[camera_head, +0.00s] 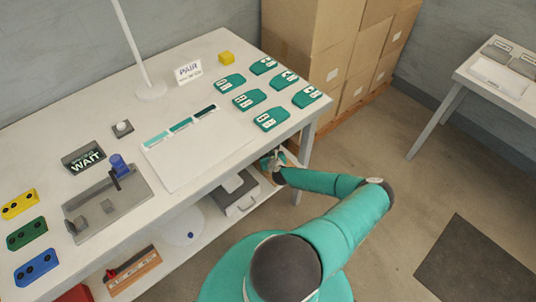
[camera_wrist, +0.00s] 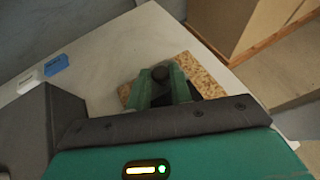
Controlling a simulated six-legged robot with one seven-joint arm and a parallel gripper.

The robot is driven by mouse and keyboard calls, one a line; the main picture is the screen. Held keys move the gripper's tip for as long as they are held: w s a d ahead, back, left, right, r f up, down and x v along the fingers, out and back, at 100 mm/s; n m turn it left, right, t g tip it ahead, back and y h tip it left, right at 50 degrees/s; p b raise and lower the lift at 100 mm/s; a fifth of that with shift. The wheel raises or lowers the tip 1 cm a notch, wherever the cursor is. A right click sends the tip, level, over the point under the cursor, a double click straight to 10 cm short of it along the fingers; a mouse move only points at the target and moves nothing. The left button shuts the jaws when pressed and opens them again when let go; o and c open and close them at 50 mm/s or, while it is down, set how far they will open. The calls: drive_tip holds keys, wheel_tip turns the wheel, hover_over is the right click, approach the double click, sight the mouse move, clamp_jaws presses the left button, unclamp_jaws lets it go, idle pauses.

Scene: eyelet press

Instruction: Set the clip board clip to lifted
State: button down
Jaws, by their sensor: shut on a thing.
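The clip board (camera_wrist: 207,72) is a speckled brown board lying on a white surface in the wrist view. Its clip shows as a dark knob (camera_wrist: 160,74) between the green fingers of my gripper (camera_wrist: 167,88). My gripper is shut on the clip; the fingers and the gripper body hide most of the clip and the near part of the board. I cannot tell the clip's angle. In the head view my gripper (camera_head: 273,160) is at the bench's front edge by the lower shelf, and the board is mostly hidden there.
A blue block (camera_wrist: 56,65) and a white block (camera_wrist: 28,81) lie left of the board. Cardboard boxes (camera_head: 318,45) stand beyond the bench. The bench top (camera_head: 60,120) is above the lower shelf, which holds a grey box (camera_head: 236,194). A side table (camera_head: 480,75) stands right.

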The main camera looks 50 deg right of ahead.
drive_tip(key=shift+w+d+r+n+g+y, duration=0.1)
drive_tip(key=shift+w+r+n+g+y, duration=0.2)
drive_tip(key=shift+g, duration=0.5)
drive_tip(key=shift+w+d+r+n+g+y, duration=0.1)
drive_tip(key=shift+w+r+g+y, duration=0.3)
drive_tip(key=shift+g, duration=0.4)
drive_tip(key=shift+w, duration=0.1)
drive_tip(key=c, duration=1.3)
unclamp_jaws()
drive_tip(key=v, duration=1.4)
drive_tip(key=shift+w, duration=0.1)
drive_tip(key=shift+f, duration=0.15)
